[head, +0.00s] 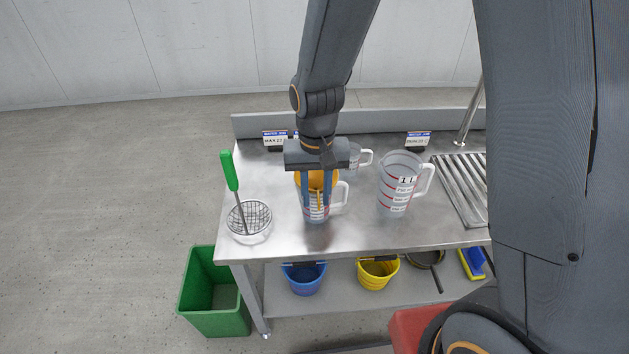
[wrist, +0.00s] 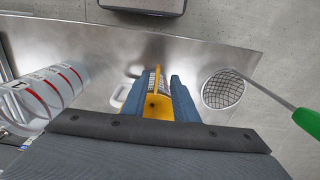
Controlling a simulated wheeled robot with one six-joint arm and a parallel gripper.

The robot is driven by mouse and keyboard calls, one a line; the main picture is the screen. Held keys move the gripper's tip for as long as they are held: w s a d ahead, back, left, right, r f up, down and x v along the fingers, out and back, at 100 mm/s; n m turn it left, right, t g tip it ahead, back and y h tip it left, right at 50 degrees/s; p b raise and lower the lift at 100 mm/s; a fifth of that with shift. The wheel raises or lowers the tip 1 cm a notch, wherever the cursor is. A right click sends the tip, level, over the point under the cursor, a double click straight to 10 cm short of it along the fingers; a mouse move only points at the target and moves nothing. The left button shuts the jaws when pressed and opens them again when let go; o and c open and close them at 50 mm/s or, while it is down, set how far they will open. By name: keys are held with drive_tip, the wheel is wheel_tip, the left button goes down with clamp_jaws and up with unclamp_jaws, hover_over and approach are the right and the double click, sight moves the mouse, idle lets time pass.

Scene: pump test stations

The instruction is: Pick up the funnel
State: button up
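The orange funnel (head: 301,180) sits at the mouth of a small clear jug (head: 313,213) with red marks near the table's front edge. The funnel also shows in the wrist view (wrist: 157,108), with a thin upright orange strip between my fingers. My gripper (head: 317,203) points down over the funnel, one finger on each side of the strip. In the wrist view my gripper (wrist: 161,82) has its fingers apart, with a gap visible to the right of the strip. My gripper hides much of the funnel, and contact at the left finger is unclear.
A larger jug (head: 397,184) stands to the right, and another small jug (head: 352,160) behind. A strainer with a green handle (head: 231,172) rests at left. A metal rack (head: 462,185) lies at right. Blue (head: 304,280) and yellow (head: 377,274) buckets are below.

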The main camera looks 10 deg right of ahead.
drive_tip(key=shift+d+f+p, duration=0.15)
drive_tip(key=shift+f+p, duration=0.05)
drive_tip(key=shift+f, duration=0.5)
drive_tip(key=shift+d+f+p, duration=0.1)
drive_tip(key=shift+f+p, duration=0.1)
drive_tip(key=shift+f, duration=0.5)
drive_tip(key=shift+f+p, duration=0.55)
drive_tip(key=shift+f, duration=1.4)
drive_tip(key=shift+c, duration=0.3)
clamp_jaws()
